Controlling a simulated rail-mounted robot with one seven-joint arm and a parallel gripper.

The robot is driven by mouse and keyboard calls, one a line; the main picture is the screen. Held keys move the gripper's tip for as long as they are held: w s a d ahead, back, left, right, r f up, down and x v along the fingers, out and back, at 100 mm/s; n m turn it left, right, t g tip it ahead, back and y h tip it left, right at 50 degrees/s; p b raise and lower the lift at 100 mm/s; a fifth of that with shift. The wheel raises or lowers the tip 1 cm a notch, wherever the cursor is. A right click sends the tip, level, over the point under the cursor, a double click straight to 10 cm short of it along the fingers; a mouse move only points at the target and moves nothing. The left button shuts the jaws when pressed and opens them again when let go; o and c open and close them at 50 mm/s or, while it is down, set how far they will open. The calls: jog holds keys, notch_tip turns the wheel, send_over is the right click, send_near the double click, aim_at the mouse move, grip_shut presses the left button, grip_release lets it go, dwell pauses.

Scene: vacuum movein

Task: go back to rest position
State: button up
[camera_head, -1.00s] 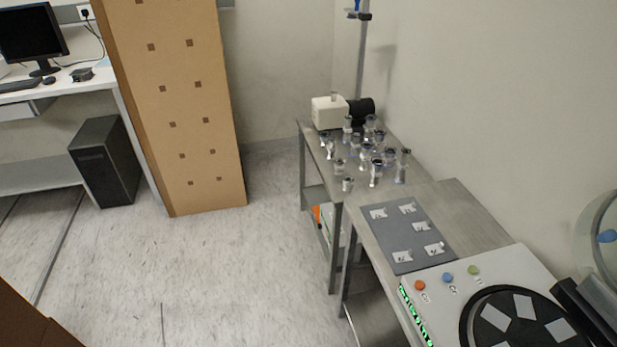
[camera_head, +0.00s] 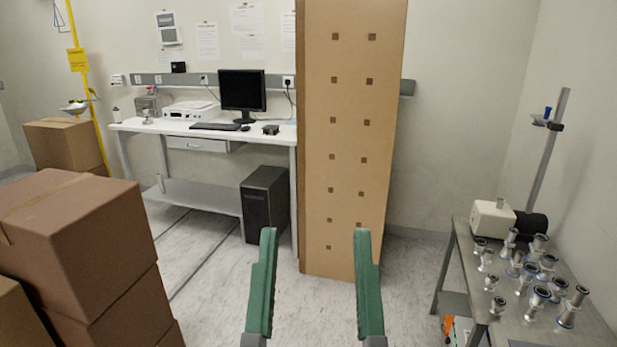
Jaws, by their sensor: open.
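My gripper (camera_head: 313,240) shows at the bottom middle of the head view. Its two green fingers stand upright and wide apart, with nothing between them. Behind the gap I see the floor and the lower part of a tall brown panel (camera_head: 350,130) with dark square marks. The fingers look clear of everything around them.
Stacked cardboard boxes (camera_head: 95,240) stand at the left. A desk (camera_head: 275,134) with a monitor (camera_head: 242,90) stands at the back. A black computer tower (camera_head: 264,203) is beneath it.

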notch_tip(320, 180, up, 39)
jog(key=s+a+y+p, duration=0.1)
jog(key=p, duration=3.6)
jog(key=shift+s+f+t+y, duration=0.2)
jog(key=shift+s+t+y, duration=0.1)
jog(key=shift+t, duration=0.1)
